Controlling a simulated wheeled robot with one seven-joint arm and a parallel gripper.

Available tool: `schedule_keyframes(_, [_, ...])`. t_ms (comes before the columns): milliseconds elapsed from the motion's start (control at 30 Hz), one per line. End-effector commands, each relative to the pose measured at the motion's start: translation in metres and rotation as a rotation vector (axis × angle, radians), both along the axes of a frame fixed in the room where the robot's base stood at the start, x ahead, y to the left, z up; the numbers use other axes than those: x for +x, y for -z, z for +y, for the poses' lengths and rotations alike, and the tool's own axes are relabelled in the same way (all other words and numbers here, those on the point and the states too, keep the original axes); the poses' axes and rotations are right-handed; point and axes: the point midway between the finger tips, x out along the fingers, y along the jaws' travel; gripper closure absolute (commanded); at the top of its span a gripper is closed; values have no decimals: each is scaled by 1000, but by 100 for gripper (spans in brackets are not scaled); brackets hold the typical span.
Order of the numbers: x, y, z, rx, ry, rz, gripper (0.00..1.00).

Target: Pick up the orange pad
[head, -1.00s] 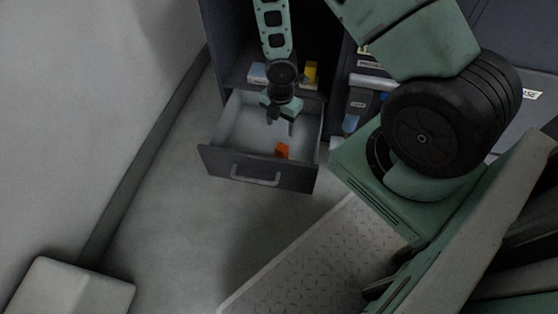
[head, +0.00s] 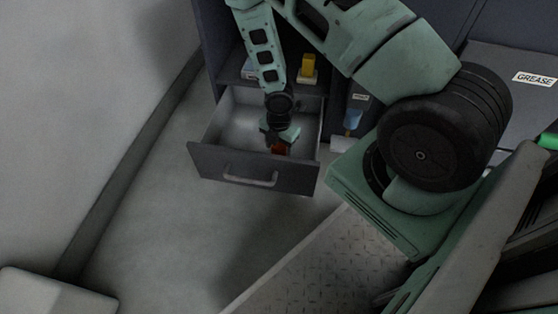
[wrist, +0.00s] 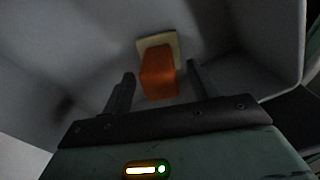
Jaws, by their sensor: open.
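The orange pad (wrist: 159,74) lies inside the open drawer (head: 250,168), with a pale cream piece (wrist: 172,42) at its far end in the wrist view. In the head view only a small dark orange part of the pad (head: 279,149) shows below my gripper. My gripper (wrist: 160,88) is open, with one finger on each side of the pad's near part. Whether the fingers touch the pad cannot be told. In the head view my gripper (head: 280,143) is down in the drawer, near its front wall, and its fingertips are hard to see.
The drawer's walls surround my gripper. A shelf above the drawer holds a yellow item (head: 308,66). A blue item (head: 352,119) stands in the compartment to the right. A pale box (head: 55,292) is at the lower left, and the floor before the drawer is clear.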

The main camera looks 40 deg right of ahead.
Motion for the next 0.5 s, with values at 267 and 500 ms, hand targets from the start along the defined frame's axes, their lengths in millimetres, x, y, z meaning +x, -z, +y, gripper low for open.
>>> schedule_keyframes(267, [0, 18, 0, 0, 0, 0, 40])
schedule_keyframes(500, [0, 18, 0, 0, 0, 0, 82])
